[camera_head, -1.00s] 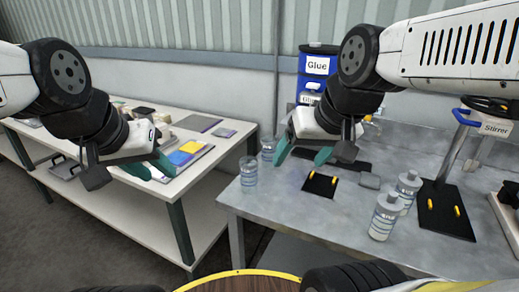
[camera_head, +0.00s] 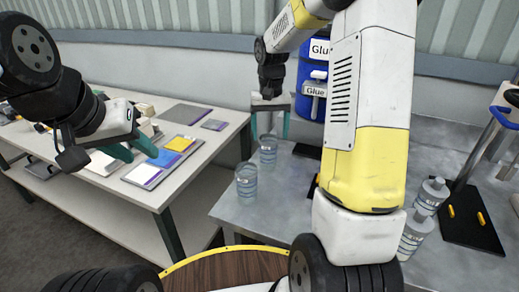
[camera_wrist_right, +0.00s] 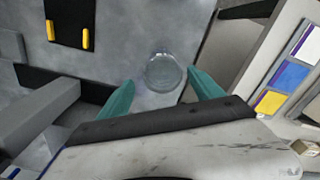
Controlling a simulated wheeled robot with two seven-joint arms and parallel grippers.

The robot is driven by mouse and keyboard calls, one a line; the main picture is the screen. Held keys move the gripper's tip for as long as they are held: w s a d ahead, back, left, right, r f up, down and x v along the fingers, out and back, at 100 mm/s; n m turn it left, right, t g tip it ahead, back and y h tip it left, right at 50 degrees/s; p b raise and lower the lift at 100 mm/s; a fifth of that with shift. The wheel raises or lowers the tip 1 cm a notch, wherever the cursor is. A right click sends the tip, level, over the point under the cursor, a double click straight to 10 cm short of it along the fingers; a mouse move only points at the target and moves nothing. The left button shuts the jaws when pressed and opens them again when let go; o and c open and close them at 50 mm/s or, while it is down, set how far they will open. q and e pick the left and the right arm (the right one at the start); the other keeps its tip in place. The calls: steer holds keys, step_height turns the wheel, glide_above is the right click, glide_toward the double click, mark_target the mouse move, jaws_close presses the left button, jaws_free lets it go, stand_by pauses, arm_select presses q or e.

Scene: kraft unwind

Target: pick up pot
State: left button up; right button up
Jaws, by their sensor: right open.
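Two clear, label-banded containers stand upright at the left end of the grey metal table; I take them as the pots. The rear pot (camera_head: 268,150) is nearer the wall, the front pot (camera_head: 246,181) nearer me. My right gripper (camera_head: 270,127) is open, pointing down with its teal fingers above the rear pot. In the right wrist view a round clear pot (camera_wrist_right: 163,72) shows between and beyond the open fingertips (camera_wrist_right: 163,88), not gripped. My left gripper (camera_head: 128,150) seems open and empty, in front of the white table.
Two bottles (camera_head: 430,196) stand right of my right forearm, which hides the table's middle. A stirrer stand (camera_head: 470,220) is further right. Blue glue containers (camera_head: 313,75) stand behind. The white table (camera_head: 100,195) at left holds colored panels (camera_head: 165,160). A round wooden top (camera_head: 225,270) is in front.

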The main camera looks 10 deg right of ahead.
mark_target(268, 152)
steer(key=f, duration=0.8)
steer(key=shift+a, duration=0.2)
steer(key=c, duration=1.5)
steer(key=shift+c, duration=0.2)
